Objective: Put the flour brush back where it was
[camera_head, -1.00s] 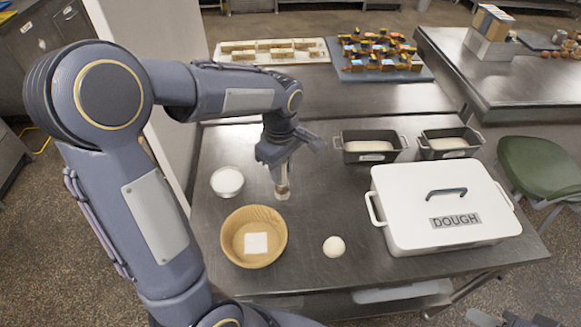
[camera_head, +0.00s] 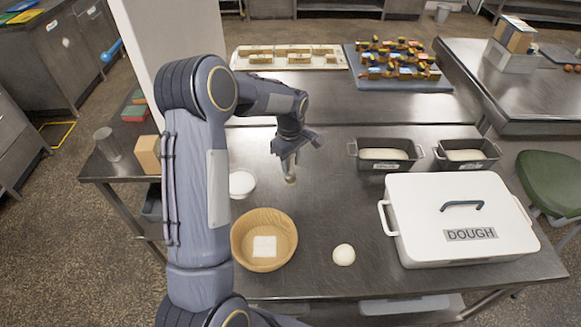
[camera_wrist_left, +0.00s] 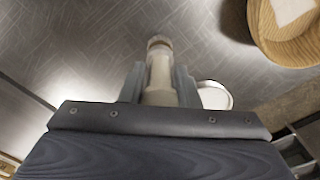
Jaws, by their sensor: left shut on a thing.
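The flour brush (camera_wrist_left: 159,66) is pale, with a round handle, and sits between the two fingers of my left gripper (camera_wrist_left: 160,88) in the left wrist view. In the head view my left gripper (camera_head: 287,158) is shut on it. The brush's lower end (camera_head: 290,179) points down over the steel table, right of the white bowl and behind the wooden bowl. I cannot tell for sure whether it touches the table. My right gripper is not in view.
A wooden bowl (camera_head: 240,240) holds a white square. A white bowl (camera_head: 243,183), a dough ball (camera_head: 344,254), two dark tins (camera_head: 362,163) (camera_head: 442,163) and a white DOUGH box (camera_head: 418,206) stand on the table. Bare steel lies between the brush and the tins.

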